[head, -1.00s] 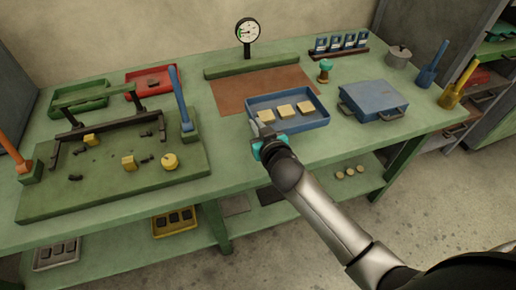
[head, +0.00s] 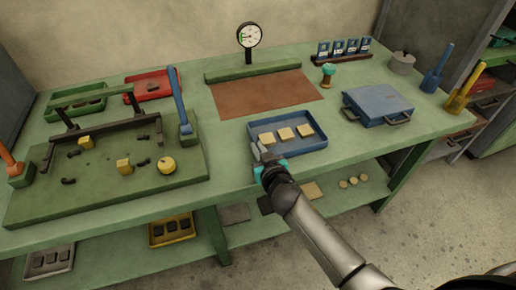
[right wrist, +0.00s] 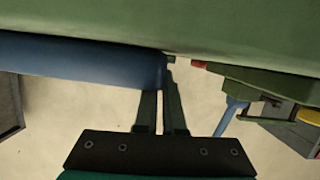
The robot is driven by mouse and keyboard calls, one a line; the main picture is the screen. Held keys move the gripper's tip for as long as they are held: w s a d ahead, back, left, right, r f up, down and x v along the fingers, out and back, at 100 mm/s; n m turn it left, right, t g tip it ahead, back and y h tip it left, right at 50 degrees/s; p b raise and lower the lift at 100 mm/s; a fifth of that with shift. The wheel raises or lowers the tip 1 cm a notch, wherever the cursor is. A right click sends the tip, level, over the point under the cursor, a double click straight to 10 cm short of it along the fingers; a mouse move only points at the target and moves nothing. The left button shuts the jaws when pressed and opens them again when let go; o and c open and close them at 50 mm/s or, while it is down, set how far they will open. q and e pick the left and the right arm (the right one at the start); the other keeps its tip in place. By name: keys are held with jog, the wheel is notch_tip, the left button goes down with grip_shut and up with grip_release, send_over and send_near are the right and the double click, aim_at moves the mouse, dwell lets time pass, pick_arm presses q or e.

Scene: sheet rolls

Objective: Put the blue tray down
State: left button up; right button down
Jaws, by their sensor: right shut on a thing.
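The blue tray (head: 306,149) holds a row of three yellowish blocks (head: 285,134). It is level, at the front middle of the green workbench, in front of the brown mat (head: 265,95). My right gripper (head: 260,155) is shut on the tray's front left corner. In the right wrist view the tray (right wrist: 80,62) shows as a blue wall at the left, and the finger tips (right wrist: 166,75) meet its end. I cannot tell whether the tray touches the bench or hangs just above it. My left gripper is out of view.
A blue case (head: 378,103) with handles stands right of the tray, and a teal-topped stamp (head: 328,75) behind it. A green fixture board (head: 110,185) with yellow parts lies to the left. A gauge (head: 249,37) stands at the back. The brown mat is clear.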

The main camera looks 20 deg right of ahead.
jog(key=c, duration=1)
grip_release()
jog(key=shift+r, duration=0.15)
jog(key=p+v, duration=0.2)
jog(key=v, duration=1)
